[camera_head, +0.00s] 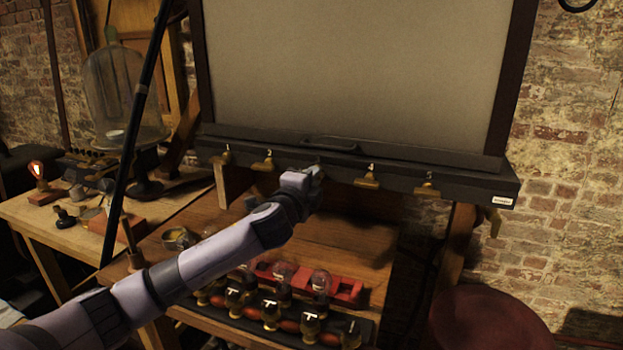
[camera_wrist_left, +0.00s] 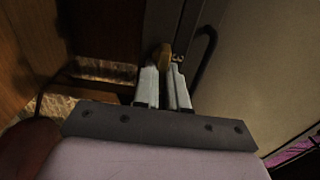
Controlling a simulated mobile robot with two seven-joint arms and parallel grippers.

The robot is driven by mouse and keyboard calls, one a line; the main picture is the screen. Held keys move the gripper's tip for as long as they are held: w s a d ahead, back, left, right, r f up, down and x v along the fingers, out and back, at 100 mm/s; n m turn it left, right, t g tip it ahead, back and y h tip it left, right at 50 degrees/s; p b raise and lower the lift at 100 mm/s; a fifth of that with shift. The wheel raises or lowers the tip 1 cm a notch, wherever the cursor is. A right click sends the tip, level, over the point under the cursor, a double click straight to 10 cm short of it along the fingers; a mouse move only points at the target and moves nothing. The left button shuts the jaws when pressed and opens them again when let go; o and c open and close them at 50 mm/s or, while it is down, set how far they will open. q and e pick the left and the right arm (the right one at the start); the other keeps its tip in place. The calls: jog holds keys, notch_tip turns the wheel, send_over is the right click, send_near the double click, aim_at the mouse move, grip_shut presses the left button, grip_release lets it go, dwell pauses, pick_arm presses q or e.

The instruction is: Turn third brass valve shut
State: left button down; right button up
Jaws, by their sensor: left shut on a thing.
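A row of brass valves runs along the front of a dark ledge (camera_head: 465,183) in the head view. The first valve (camera_head: 223,157), second valve (camera_head: 263,163), fourth valve (camera_head: 368,180) and fifth valve (camera_head: 427,189) show there. My left gripper (camera_head: 316,171) is at the third position, between the second and fourth, and hides the third valve in that view. In the left wrist view the gripper (camera_wrist_left: 165,80) is shut on the brass third valve (camera_wrist_left: 162,56), whose end shows between and beyond the fingertips. The valve's exact turn is hard to tell. My right gripper is not in view.
A large grey panel (camera_head: 350,60) rises above the ledge. Below the gripper is a wooden bench (camera_head: 345,237) with a red rack (camera_head: 348,290) and several glass jars and bulbs. A glass bell jar (camera_head: 112,90) stands at left. A round red seat (camera_head: 490,320) is at lower right.

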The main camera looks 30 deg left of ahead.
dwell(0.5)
pick_arm(q)
jog(key=c, duration=1.2)
grip_release()
jog(key=shift+s, duration=0.15)
jog(key=shift+b+v, duration=0.7)
jog(key=shift+v, duration=2.75)
